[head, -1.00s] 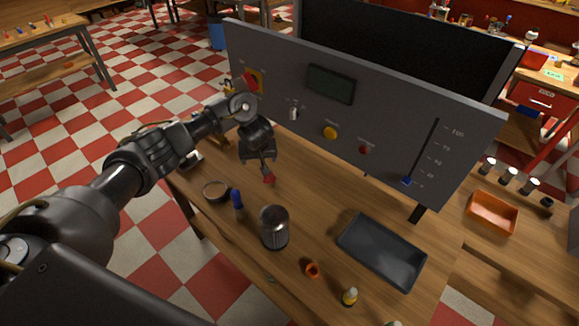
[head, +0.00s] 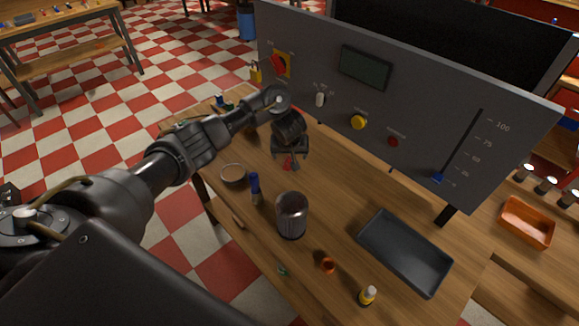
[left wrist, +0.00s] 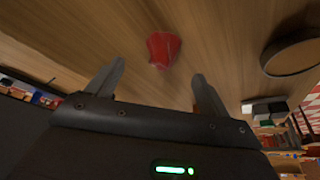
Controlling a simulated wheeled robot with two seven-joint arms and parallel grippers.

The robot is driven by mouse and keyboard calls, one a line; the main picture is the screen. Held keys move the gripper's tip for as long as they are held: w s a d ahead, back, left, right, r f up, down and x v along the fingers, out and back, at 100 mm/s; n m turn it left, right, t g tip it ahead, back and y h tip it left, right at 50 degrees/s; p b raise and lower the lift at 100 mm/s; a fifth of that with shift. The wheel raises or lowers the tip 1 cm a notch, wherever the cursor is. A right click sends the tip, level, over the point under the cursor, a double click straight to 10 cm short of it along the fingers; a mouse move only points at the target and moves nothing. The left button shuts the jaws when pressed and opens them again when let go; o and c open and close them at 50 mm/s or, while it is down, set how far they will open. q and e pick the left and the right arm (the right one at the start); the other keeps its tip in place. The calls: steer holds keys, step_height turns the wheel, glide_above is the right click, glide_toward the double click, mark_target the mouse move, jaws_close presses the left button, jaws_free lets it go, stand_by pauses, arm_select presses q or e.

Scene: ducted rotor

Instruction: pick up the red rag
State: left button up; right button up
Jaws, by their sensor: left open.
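The red rag (left wrist: 163,50) is a small crumpled red piece lying on the wooden table in the left wrist view. It appears just beyond and between the two spread fingers of my left gripper (left wrist: 158,72), with nothing held. In the head view, the rag (head: 286,162) is a small red patch, partly hidden by my left gripper (head: 290,164), which points down over it. I cannot tell whether the fingers touch it. My right gripper is not in view.
A round dish (head: 233,174), a blue-capped item (head: 255,187), a dark metallic canister (head: 292,216), an orange ring (head: 328,265) and a yellow bottle (head: 367,296) stand nearby. A black tray (head: 405,254) lies right. A grey control panel (head: 420,120) stands behind.

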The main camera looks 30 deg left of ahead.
mark_target(289, 159)
arm_select(q)
steer(key=shift+f, duration=0.3)
steer(key=b+x, duration=0.1)
steer(key=x, duration=0.2)
steer(key=shift+a+f, duration=0.1)
steer(key=shift+f, duration=0.2)
steer(key=shift+w+a+f, duration=0.1)
steer(key=shift+w+f, duration=0.15)
steer(key=shift+f, duration=0.2)
steer(key=c, duration=1.1)
steer(key=shift+r, duration=2.35)
step_height(289, 159, up, 5)
steer(key=p, duration=0.3)
steer(key=shift+f, duration=0.15)
steer(key=shift+r+p, duration=0.4)
steer(key=shift+p, duration=0.05)
